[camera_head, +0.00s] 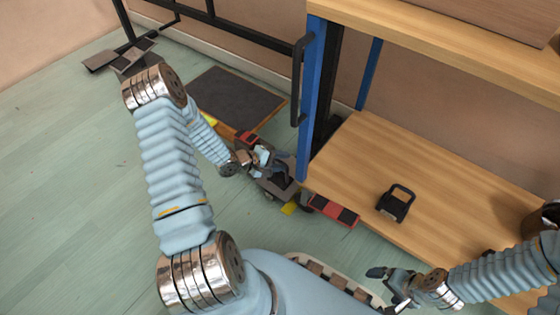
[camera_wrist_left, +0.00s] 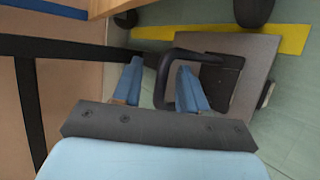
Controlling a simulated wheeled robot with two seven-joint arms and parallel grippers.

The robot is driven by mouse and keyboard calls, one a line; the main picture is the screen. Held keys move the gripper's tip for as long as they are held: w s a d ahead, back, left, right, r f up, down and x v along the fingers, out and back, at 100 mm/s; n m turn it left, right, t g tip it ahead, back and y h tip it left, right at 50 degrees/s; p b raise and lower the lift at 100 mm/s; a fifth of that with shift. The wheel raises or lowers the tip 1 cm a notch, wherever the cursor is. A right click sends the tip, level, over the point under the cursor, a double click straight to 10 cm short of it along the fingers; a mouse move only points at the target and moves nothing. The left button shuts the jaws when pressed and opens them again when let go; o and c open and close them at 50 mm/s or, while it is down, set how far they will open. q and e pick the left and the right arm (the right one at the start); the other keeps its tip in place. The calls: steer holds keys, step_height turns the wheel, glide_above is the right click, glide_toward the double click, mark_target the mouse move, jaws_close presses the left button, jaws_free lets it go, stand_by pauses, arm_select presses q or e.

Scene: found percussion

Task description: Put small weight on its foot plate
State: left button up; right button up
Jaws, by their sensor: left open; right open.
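A dark weight with a loop handle (camera_wrist_left: 219,82) stands on a grey plate (camera_wrist_left: 258,52) in the left wrist view. My left gripper (camera_wrist_left: 160,85) is open there. Part of the handle runs between its two blue fingers, and the right finger overlaps the loop. I cannot tell whether it touches. In the head view my left gripper (camera_head: 276,165) is low beside the blue shelf post, over the grey plate (camera_head: 276,187), and hides most of the weight. Another black weight with a handle (camera_head: 396,204) stands on the lower shelf. My right gripper (camera_head: 388,288) is open and empty.
The wooden lower shelf (camera_head: 430,170) and blue post (camera_head: 313,95) are close right of my left gripper. Red-and-black pads (camera_head: 333,211) lie nearby. A dark mat (camera_head: 235,98) lies behind. A yellow strip (camera_wrist_left: 290,38) marks the floor.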

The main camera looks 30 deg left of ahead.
arm_select(q)
steer(key=p+v, duration=0.3)
steer(key=v, duration=0.9)
